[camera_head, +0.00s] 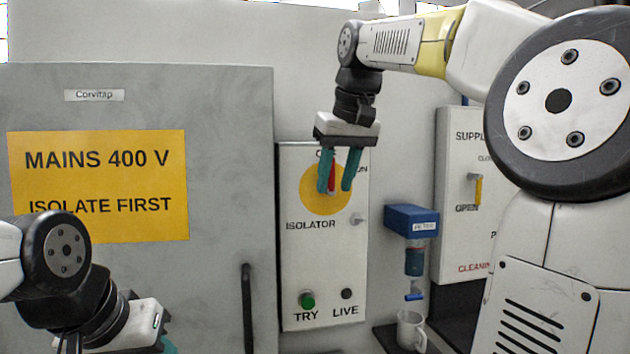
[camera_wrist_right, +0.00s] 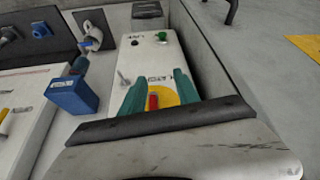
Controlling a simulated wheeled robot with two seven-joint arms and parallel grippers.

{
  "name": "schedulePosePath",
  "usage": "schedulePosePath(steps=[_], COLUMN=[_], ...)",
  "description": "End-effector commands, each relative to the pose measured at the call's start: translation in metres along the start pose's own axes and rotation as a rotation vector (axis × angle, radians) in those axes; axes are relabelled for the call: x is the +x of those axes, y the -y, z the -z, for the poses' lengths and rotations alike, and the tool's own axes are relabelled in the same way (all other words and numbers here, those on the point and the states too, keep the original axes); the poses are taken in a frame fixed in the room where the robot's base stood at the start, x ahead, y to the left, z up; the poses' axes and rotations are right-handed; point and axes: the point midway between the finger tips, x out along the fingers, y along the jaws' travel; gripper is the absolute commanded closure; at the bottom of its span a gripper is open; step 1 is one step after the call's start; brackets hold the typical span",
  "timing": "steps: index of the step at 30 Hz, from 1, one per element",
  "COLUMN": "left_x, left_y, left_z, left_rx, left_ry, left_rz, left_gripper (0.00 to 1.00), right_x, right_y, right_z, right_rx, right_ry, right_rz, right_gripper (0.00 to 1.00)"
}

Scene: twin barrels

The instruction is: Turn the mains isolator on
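The isolator box (camera_head: 295,262) is a light grey panel with a yellow disc (camera_head: 312,203) and a red handle (camera_head: 332,180). The handle looks roughly upright in the head view, partly hidden by a finger. My right gripper (camera_head: 338,172) is in front of the disc, pointing down, with its teal fingers apart. In the right wrist view the red handle (camera_wrist_right: 153,102) shows between the spread fingers (camera_wrist_right: 158,95), with yellow around it; whether they touch it I cannot tell. My left gripper (camera_head: 166,344) is at the lower left, mostly cut off by the frame.
A grey cabinet door (camera_head: 225,120) with a yellow MAINS 400 V sign (camera_head: 100,185) stands at left. A green TRY button (camera_head: 307,300) and dark LIVE lamp (camera_head: 346,294) are low on the box. A blue filter unit (camera_head: 410,221), mug (camera_head: 411,331) and supply panel (camera_head: 455,200) are at right.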

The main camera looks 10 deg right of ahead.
Motion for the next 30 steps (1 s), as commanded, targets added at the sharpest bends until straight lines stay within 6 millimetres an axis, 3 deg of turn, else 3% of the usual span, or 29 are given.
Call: schedulePosePath(steps=[1,6,16,20,30], left_x=[0.0,0.0,0.0,0.0,0.0], left_y=[0.0,0.0,0.0,0.0,0.0], left_z=[0.0,0.0,0.0,0.0,0.0], left_rx=[0.0,0.0,0.0,0.0,0.0], left_ry=[0.0,0.0,0.0,0.0,0.0], left_rz=[0.0,0.0,0.0,0.0,0.0], left_gripper=[0.64,0.64,0.64,0.64,0.64], right_x=[-0.007,-0.023,-0.029,-0.018,0.033], right_y=[-0.004,-0.015,-0.024,-0.025,-0.024], right_z=[0.022,0.056,0.073,0.072,0.07], right_rx=[-0.007,-0.018,-0.016,-0.016,-0.015], right_ry=[0.007,0.035,0.055,0.058,0.056], right_rz=[-0.001,0.0,0.005,0.005,0.005], right_gripper=[0.62,0.62,0.62,0.62,0.62])
